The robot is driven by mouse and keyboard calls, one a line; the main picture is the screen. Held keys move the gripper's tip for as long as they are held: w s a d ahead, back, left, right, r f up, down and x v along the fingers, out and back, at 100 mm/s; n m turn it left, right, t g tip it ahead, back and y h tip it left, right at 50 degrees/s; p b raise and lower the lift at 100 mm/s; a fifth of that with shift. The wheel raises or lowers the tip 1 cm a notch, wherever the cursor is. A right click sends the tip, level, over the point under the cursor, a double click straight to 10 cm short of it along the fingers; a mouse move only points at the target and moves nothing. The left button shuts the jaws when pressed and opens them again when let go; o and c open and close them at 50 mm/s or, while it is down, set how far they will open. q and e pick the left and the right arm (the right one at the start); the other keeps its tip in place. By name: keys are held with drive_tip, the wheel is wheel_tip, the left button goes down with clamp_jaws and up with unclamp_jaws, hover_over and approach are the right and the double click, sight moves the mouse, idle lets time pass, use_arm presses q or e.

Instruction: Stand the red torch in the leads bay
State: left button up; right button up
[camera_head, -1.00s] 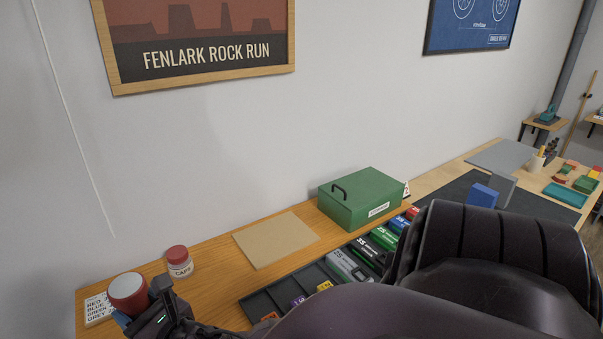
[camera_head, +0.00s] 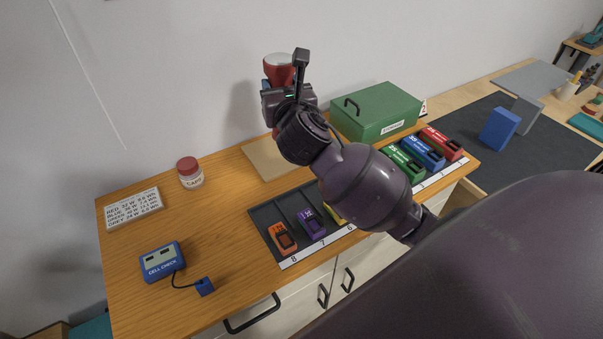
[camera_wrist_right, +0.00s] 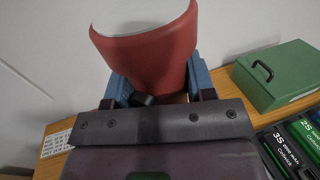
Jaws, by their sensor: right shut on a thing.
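The red torch (camera_head: 280,72) is held up above the back of the wooden worktop, near the wall. It also shows in the right wrist view (camera_wrist_right: 152,55), with its pale wide end upward. My right gripper (camera_head: 276,88) is shut on it, and its blue fingers sit on both sides of the red body in the wrist view. The black bay tray (camera_head: 265,216) stands on the worktop below and holds battery packs. I cannot tell which bay is the leads bay; my right arm hides part of the tray. My left gripper is not in view.
A green case (camera_head: 376,110) stands at the back beside a tan board (camera_head: 262,160). A small red-lidded jar (camera_head: 190,173), a white label card (camera_head: 133,207) and a blue cell checker (camera_head: 162,262) are at the left. The worktop between these is clear.

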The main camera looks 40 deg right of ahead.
drive_tip(key=shift+w+d+r, duration=0.15)
drive_tip(key=shift+d+r, duration=0.1)
drive_tip(key=shift+r, duration=0.2)
drive_tip(key=shift+w+d+r, duration=0.1)
drive_tip(key=shift+d+r, duration=0.1)
drive_tip(key=shift+r, duration=0.25)
drive_tip(key=shift+w+d+m, duration=0.1)
drive_tip(key=shift+m, duration=0.2)
wheel_tip(320, 180, down, 14)
drive_tip(key=shift+f+b, duration=0.2)
drive_tip(key=shift+b, duration=0.95)
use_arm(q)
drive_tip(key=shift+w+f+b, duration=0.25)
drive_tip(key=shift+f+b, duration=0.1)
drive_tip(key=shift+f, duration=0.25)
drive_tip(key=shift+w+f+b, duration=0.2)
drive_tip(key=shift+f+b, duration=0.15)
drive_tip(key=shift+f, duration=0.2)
use_arm(e)
wheel_tip(320, 180, down, 5)
drive_tip(key=shift+f, duration=0.1)
drive_tip(key=o, duration=1)
drive_tip(key=shift+f, duration=0.1)
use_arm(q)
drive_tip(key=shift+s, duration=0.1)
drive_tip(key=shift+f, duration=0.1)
